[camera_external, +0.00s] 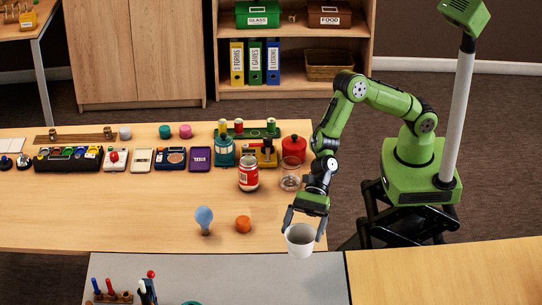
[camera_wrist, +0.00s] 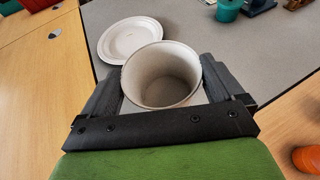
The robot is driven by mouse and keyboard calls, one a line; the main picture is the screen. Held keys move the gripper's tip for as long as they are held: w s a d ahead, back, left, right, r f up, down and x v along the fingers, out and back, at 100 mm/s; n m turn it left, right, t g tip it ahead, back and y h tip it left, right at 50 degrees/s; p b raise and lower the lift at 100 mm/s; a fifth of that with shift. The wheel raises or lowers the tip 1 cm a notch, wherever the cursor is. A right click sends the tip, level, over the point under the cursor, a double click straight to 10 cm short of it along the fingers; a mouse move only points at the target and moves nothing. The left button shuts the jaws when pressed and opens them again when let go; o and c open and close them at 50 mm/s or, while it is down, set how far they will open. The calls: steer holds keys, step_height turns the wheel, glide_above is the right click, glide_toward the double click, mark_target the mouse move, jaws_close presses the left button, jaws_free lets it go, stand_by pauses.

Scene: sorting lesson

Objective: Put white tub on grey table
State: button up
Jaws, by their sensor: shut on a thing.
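The white tub (camera_external: 299,240) is held upright and looks empty inside. My gripper (camera_external: 300,228) is shut on it, with one finger on each side. In the wrist view the tub (camera_wrist: 162,76) shows its open top between the two fingers of my gripper (camera_wrist: 161,88). The grey table (camera_external: 225,273) lies in the foreground, and the tub is over its back right part, close to its edge. In the wrist view the grey table (camera_wrist: 262,55) spreads behind the tub. I cannot tell whether the tub's base touches the surface.
A white plate (camera_wrist: 130,39) lies on the grey table just beyond the tub. A pen holder (camera_external: 112,296) stands at the table's left, and a teal item (camera_external: 192,302) at the front edge. A blue bulb (camera_external: 204,218) and an orange piece (camera_external: 243,224) are on the wooden table.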

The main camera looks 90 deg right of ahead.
step_height(320, 180, down, 9)
steer(key=b, duration=0.3)
steer(key=shift+f, duration=0.15)
steer(key=o, duration=0.7)
steer(key=shift+d+r, duration=0.2)
steer(key=shift+d, duration=0.05)
steer(key=p+v, duration=0.2)
steer(key=v, duration=0.9)
steer(key=shift+s+d+r, duration=0.1)
steer(key=shift+s+d, duration=0.05)
steer(key=shift+s, duration=0.05)
